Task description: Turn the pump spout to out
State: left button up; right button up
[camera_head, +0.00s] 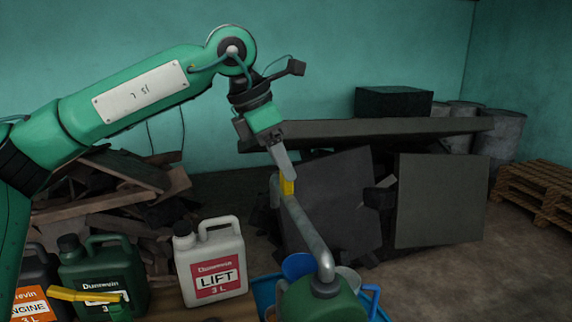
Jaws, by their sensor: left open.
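The pump spout (308,229) is a grey pipe. It rises from a dark collar on a green container (325,303) at the bottom of the view and runs back and to the left to a bent end. My left gripper (287,184) comes down from above at the spout's far end. Its grey finger and a yellow piece at the tip overlap the pipe there. The gripper is open, seen nearly edge-on, and I cannot tell whether it touches the pipe. My right gripper is not in view.
A blue tray (262,290) with a blue cup (298,265) is around the green container. A white LIFT jug (211,262), a dark green jug (101,268) and a yellow-handled item (75,294) are to the left. Dark panels and scrap stand behind; a pallet (541,192) is at right.

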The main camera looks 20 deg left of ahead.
pick_arm(q)
jog(key=shift+x, duration=1)
jog(key=shift+d+f, duration=0.2)
jog(key=shift+f, duration=0.25)
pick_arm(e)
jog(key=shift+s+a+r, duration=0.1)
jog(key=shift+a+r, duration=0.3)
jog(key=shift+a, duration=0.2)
pick_arm(q)
jog(key=shift+c, duration=0.2)
grip_shut()
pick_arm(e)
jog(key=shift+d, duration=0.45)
